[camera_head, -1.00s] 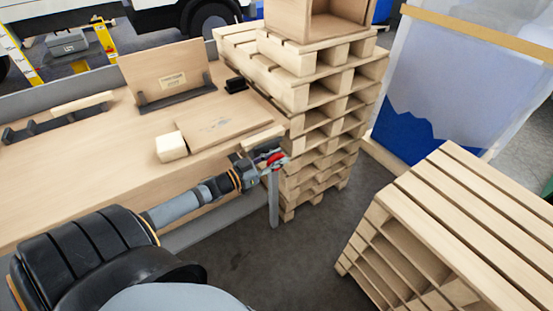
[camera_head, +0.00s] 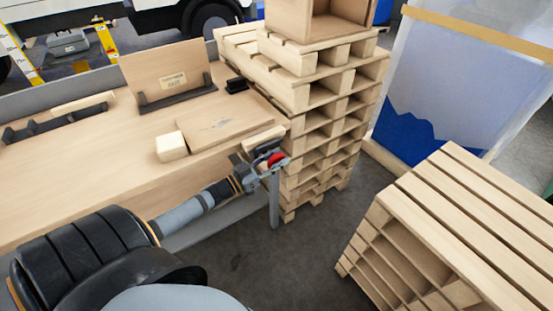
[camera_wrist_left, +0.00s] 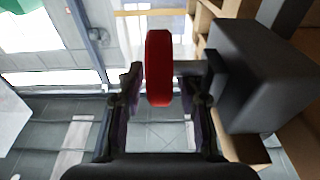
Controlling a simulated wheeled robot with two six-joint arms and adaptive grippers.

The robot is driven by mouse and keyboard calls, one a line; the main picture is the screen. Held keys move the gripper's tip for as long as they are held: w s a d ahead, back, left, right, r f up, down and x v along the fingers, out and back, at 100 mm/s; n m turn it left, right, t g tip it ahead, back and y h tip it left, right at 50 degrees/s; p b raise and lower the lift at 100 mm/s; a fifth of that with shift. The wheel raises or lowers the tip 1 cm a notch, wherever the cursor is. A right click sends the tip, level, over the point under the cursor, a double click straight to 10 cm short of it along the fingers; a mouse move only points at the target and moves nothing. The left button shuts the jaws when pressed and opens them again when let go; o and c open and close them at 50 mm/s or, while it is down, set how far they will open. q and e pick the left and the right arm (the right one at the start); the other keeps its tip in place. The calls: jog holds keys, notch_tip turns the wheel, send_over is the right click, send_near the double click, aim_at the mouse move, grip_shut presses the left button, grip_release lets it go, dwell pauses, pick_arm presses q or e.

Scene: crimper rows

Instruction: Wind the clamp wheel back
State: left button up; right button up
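The red clamp wheel (camera_head: 277,159) is at the bench's right end, by the top of a grey upright post. The grey clamp body (camera_wrist_left: 260,75) shows to the right of the wheel in the left wrist view. My left gripper (camera_head: 262,170) reaches the wheel from the left. In the left wrist view the wheel (camera_wrist_left: 158,68) stands edge-on between the two fingertips of my left gripper (camera_wrist_left: 160,90). A narrow gap seems to show on each side, so the fingers look open around it. My right gripper is out of view.
The wooden bench (camera_head: 70,170) holds a flat board (camera_head: 220,123), a small pale block (camera_head: 171,147) and an upright panel (camera_head: 165,70). A tall pallet stack (camera_head: 320,120) stands close behind the clamp. Another slatted wooden stack (camera_head: 450,220) is at right. Grey floor lies between.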

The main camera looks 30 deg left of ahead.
pick_arm(q)
jog(key=v, duration=1.2)
dwell(0.4)
